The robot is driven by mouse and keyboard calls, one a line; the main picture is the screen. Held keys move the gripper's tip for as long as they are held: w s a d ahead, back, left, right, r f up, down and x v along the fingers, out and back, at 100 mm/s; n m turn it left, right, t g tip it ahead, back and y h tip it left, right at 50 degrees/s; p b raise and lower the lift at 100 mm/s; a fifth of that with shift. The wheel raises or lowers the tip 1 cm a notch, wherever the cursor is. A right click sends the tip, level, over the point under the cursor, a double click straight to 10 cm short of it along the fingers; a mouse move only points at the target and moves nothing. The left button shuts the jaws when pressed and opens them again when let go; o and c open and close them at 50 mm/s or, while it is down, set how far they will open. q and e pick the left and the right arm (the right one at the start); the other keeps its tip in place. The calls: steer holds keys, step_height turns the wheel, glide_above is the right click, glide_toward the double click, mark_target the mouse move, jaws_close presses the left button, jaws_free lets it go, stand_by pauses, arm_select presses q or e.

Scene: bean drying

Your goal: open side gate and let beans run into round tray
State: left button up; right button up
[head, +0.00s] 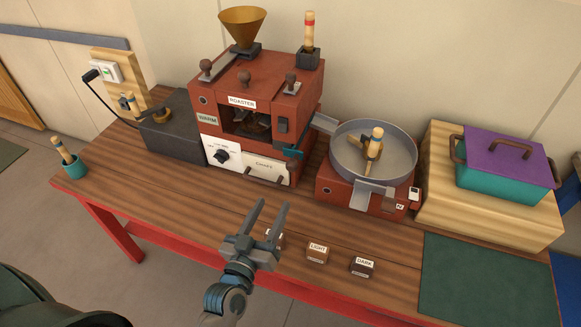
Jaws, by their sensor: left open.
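The red roaster (262,85) stands at the back of the wooden table. A teal lever (293,153), which looks like the side gate's handle, is at its lower right front corner. A grey chute (324,122) slopes from the roaster's right side to the round tray (343,166). The grey tray sits on a red base, with a wooden-handled stirrer in its middle and no beans visible inside. My left gripper (273,204) is open and empty, above the table's front part, in front of the roaster and apart from the lever. My right gripper is not in view.
Small blocks labelled LIGHT (317,253) and DARK (362,266) lie near the front edge; another is partly behind my gripper. A wooden box (440,190) with a purple-lidded teal bin (503,185) stands right. A green mat (485,280) lies front right. The left tabletop is mostly clear.

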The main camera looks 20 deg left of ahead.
mark_target(290, 169)
arm_select(q)
steer(key=w+p, duration=0.1)
steer(key=w, duration=0.6)
steer(key=w+p, duration=0.2)
steer(key=w, duration=0.6)
steer(key=shift+d, duration=0.2)
